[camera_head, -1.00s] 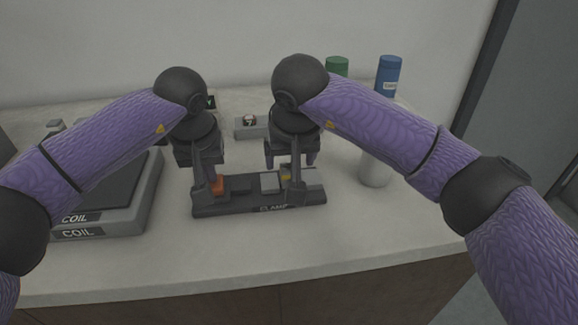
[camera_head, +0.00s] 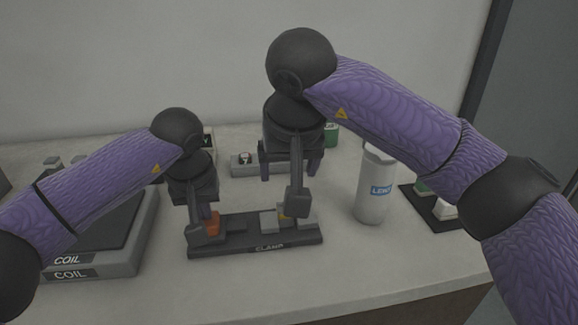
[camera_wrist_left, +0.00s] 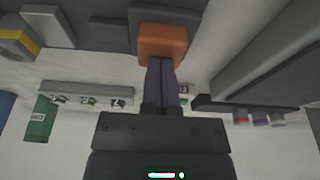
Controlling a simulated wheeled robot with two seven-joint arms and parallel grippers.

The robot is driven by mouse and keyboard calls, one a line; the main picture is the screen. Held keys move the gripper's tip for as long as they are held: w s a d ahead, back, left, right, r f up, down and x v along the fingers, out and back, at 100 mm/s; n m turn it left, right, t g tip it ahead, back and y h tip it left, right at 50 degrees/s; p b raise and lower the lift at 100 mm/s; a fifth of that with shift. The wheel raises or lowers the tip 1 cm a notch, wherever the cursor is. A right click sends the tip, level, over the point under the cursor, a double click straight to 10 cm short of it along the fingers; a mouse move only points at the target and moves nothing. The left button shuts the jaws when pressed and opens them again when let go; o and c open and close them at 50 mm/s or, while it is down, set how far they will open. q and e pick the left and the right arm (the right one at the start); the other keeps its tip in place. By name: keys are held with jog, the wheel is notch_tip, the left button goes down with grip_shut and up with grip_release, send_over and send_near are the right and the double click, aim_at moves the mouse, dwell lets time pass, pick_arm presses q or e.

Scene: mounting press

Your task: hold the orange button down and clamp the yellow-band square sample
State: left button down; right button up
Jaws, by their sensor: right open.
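The dark clamp base (camera_head: 235,247), marked CLAMP, lies on the counter. The orange button (camera_head: 212,222) is at its left end and shows large in the left wrist view (camera_wrist_left: 163,45). My left gripper (camera_wrist_left: 163,62) has its fingers together, tips against the button. The yellow-band square sample (camera_wrist_left: 14,44) shows at upper left in the left wrist view, close beside a grey block (camera_wrist_left: 50,25); I cannot tell if they touch. In the head view, only a bit of its yellow (camera_head: 282,214) shows.
A white LENS bottle (camera_head: 372,195) stands right of the clamp. A dark tray (camera_head: 418,208) with small items is further right. The COIL box (camera_head: 100,262) is at left. A grey strip (camera_head: 240,168) and a green bottle (camera_head: 331,137) are behind. The counter in front is clear.

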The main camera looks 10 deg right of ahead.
pick_arm(q)
jog(key=shift+w+r+p+v, duration=0.1)
jog(key=shift+w+p+v, duration=0.2)
jog(key=shift+p+v, duration=0.75)
jog(key=shift+w+r+p+v, duration=0.1)
jog(key=shift+w+p+v, duration=0.2)
jog(key=shift+p+v, duration=0.75)
jog(key=shift+w+p+v, duration=0.3)
jog(key=shift+p+v, duration=0.2)
jog(key=shift+v, duration=1.05)
jog(key=shift+f, duration=0.1)
